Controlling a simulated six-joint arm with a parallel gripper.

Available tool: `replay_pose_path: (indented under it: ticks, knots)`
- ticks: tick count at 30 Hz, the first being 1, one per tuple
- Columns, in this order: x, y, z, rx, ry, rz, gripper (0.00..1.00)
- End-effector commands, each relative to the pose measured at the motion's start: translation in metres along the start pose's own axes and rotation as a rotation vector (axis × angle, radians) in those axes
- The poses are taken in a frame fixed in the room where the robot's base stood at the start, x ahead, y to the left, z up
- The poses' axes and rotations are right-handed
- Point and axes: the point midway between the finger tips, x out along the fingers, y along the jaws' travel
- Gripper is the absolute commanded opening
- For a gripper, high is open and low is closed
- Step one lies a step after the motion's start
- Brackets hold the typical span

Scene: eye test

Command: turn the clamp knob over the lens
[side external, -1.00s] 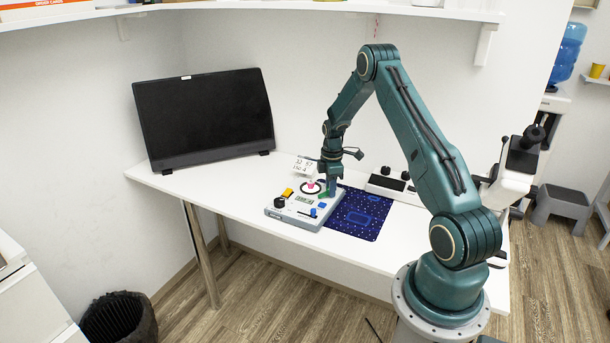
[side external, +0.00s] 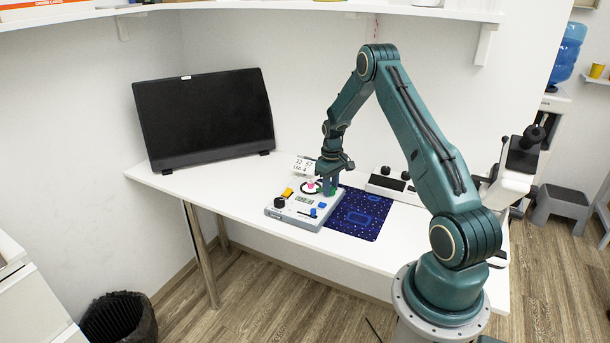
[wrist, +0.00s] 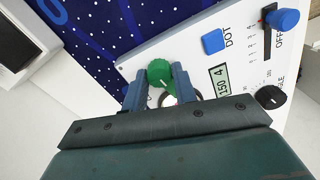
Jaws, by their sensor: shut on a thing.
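In the wrist view a round green knob (wrist: 158,71) with a pale mark line stands near the edge of a white instrument panel (wrist: 193,42); I take it for the clamp knob. My gripper (wrist: 160,80) is shut on it, with one finger on either side. In the side external view my gripper (side external: 330,187) points down at the back right of the instrument (side external: 284,214). The green knob (side external: 334,192) is partly hidden there.
The panel also has a blue button (wrist: 212,42), a blue slider knob (wrist: 284,19), a display (wrist: 219,80) and a black dial (wrist: 270,97). A dark blue patterned mat (side external: 357,214) lies beside it. A black monitor (side external: 205,118) and a white microscope (side external: 517,170) stand farther off.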

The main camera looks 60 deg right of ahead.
Motion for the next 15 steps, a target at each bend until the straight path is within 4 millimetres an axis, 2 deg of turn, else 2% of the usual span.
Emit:
replay_pose_path:
  ticks: [6,15]
  knots:
    - [-0.0014,0.0011,-0.0007,0.134,0.003,0.003,0.05]
    - [-0.0015,0.0013,-0.0009,0.21,0.003,0.004,0.05]
